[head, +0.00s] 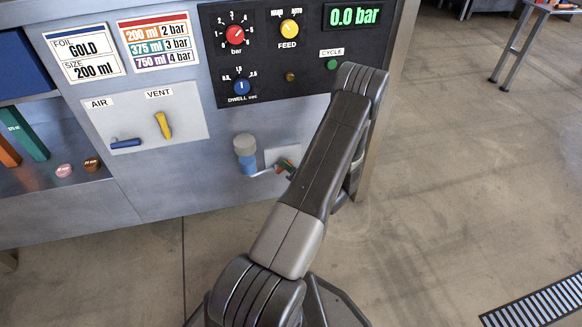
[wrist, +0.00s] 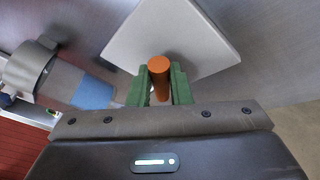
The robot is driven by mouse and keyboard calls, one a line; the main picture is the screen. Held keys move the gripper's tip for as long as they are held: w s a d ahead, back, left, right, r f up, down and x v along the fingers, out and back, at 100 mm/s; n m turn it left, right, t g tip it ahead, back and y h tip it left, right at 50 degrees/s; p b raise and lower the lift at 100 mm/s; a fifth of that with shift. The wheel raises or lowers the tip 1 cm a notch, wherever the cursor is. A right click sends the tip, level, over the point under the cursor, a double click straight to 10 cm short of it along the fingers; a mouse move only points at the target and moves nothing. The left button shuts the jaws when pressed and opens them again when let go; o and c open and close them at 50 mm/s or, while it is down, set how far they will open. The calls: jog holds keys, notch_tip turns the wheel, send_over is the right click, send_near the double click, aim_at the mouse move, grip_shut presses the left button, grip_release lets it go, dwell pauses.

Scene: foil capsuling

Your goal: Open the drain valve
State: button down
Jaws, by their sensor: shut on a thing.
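In the wrist view an orange round-ended handle (wrist: 159,66), which looks like the drain valve's handle, stands between the two green finger pads of my gripper (wrist: 158,90). The fingers are shut on it. A pale plate (wrist: 130,42) lies behind it. In the head view my gripper (head: 286,166) is at the low front of the machine, small and partly hidden by my arm. It is just right of a filter bowl with a grey top (head: 245,144) and blue lower part (head: 249,165). The valve's body is mostly hidden, so I cannot tell its position.
Above left, a panel holds a blue AIR lever (head: 125,143), lying level, and a yellow VENT lever (head: 163,125), nearly upright. The pressure display (head: 352,16) reads 0.0 bar. The bowl is close on the left in the wrist view (wrist: 93,93).

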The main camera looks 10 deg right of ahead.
jog(key=n, duration=0.1)
jog(key=a+r+n+h, duration=0.1)
jog(key=shift+a+n+g+h+b, duration=0.15)
jog(key=shift+n+g+h+b, duration=0.15)
jog(key=shift+n+g, duration=0.1)
jog(key=shift+a+r+n+g+h+b, duration=0.2)
jog(key=shift+a+n+h+b, duration=0.45)
jog(key=shift+n, duration=0.25)
jog(key=shift+a+r+n+g+h+b, duration=0.15)
jog(key=shift+a+n+h+b, duration=0.25)
jog(key=shift+n+h+b, duration=0.4)
jog(key=c, duration=1.3)
grip_release()
jog(key=p+v, duration=0.4)
jog(key=v, duration=1)
jog(key=shift+d, duration=0.1)
jog(key=shift+w, duration=0.1)
